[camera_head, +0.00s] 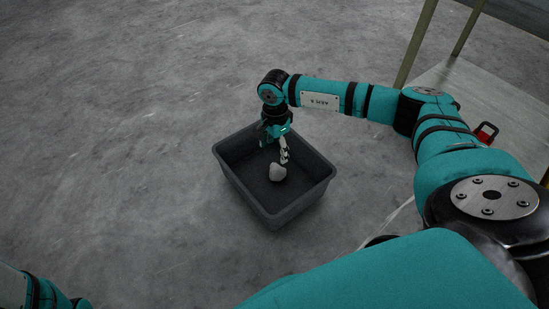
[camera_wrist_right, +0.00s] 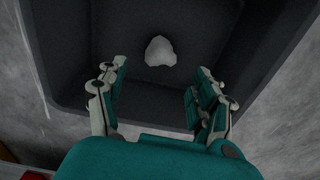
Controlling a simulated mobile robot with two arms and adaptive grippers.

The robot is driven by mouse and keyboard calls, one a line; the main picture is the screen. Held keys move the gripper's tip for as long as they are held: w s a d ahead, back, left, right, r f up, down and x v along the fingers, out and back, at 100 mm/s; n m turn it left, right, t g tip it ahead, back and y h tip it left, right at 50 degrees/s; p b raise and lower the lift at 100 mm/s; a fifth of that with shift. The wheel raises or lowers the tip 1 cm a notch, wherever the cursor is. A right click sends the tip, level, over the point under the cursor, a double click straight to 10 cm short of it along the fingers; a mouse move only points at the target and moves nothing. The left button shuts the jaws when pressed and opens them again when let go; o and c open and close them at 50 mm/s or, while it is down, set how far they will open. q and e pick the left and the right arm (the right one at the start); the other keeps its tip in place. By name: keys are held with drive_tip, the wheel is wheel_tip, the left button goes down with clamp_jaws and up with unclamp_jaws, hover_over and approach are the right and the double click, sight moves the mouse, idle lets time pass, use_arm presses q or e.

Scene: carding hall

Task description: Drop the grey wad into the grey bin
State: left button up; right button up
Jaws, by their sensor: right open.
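The grey wad (camera_head: 277,172) is a small pale lump inside the outline of the dark grey bin (camera_head: 302,205), which stands on the floor. In the right wrist view, the wad (camera_wrist_right: 160,51) shows against the inside of the bin (camera_wrist_right: 65,95), just beyond my fingertips and apart from both. I cannot tell if it rests on the bin's bottom or is in the air. My right gripper (camera_head: 280,150) points down over the bin. In the right wrist view, its two fingers (camera_wrist_right: 160,82) are spread with nothing between them. My left gripper is out of view.
A light-topped table (camera_head: 490,95) with thin legs stands at the right, beyond my right arm. A red and black object (camera_head: 486,132) is by it. The concrete floor (camera_head: 120,130) left of the bin is clear.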

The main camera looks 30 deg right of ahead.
wheel_tip(320, 180, up, 10)
drive_tip(key=shift+f, duration=0.15)
idle(0.4)
